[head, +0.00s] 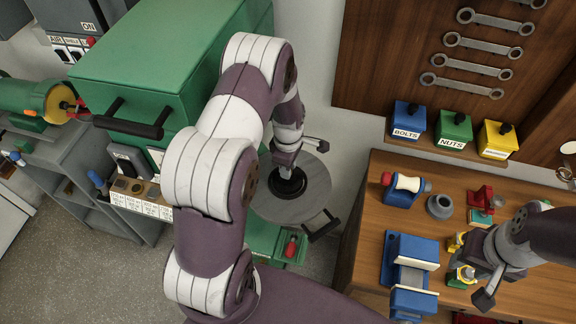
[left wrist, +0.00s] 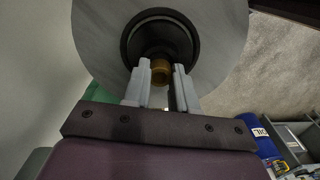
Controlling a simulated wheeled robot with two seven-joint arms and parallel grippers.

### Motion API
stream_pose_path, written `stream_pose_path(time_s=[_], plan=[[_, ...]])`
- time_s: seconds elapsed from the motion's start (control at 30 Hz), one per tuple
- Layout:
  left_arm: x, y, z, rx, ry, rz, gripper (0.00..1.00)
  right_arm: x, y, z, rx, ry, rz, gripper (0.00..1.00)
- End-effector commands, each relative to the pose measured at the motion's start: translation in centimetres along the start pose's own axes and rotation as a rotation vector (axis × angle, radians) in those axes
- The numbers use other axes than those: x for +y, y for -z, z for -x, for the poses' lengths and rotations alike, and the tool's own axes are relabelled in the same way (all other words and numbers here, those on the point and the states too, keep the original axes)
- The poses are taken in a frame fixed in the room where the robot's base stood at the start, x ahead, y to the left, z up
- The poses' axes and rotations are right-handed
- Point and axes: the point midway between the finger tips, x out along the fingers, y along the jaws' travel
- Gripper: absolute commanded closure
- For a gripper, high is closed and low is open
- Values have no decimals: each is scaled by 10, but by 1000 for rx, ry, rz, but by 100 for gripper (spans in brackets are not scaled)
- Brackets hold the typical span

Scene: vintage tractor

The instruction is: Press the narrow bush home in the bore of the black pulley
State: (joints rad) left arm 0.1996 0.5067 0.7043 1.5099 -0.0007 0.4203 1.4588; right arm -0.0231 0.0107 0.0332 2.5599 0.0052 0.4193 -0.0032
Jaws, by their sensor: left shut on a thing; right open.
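The black pulley (head: 290,188) lies flat on a round grey plate (head: 318,200) in the middle of the head view. It also shows in the left wrist view (left wrist: 133,45), just beyond my fingertips. My left gripper (head: 285,163) is above the pulley, pointing down at its centre. In the left wrist view, the left gripper (left wrist: 162,75) is shut on a small brass-coloured bush (left wrist: 161,71). The bush lines up roughly with the pulley's middle; I cannot tell whether it touches or enters the bore. My right gripper (head: 474,285) is open over the wooden bench.
A green cabinet (head: 150,60) stands at left. A black-handled lever (head: 322,228) sits beside the plate.

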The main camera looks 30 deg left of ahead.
Motion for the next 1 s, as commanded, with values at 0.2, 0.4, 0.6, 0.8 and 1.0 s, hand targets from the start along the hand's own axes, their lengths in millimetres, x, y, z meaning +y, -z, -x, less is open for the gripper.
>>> stream_pose_path(time_s=[0.2, 0.4, 0.6, 0.8, 1.0], plan=[[0, 0, 0, 0, 0, 0, 100, 0, 0, 0, 0, 0, 0, 57], [0, 0, -1, 0, 0, 0, 100, 0, 0, -1, 0, 0, 0, 57], [0, 0, -5, 0, 0, 0, 100, 0, -1, -4, 0, 0, 0, 57], [0, 0, -9, 0, 0, 0, 100, 0, -1, -7, 0, 0, 0, 57], [0, 0, -10, 0, 0, 0, 44, 0, -1, -7, 0, 0, 0, 57]])
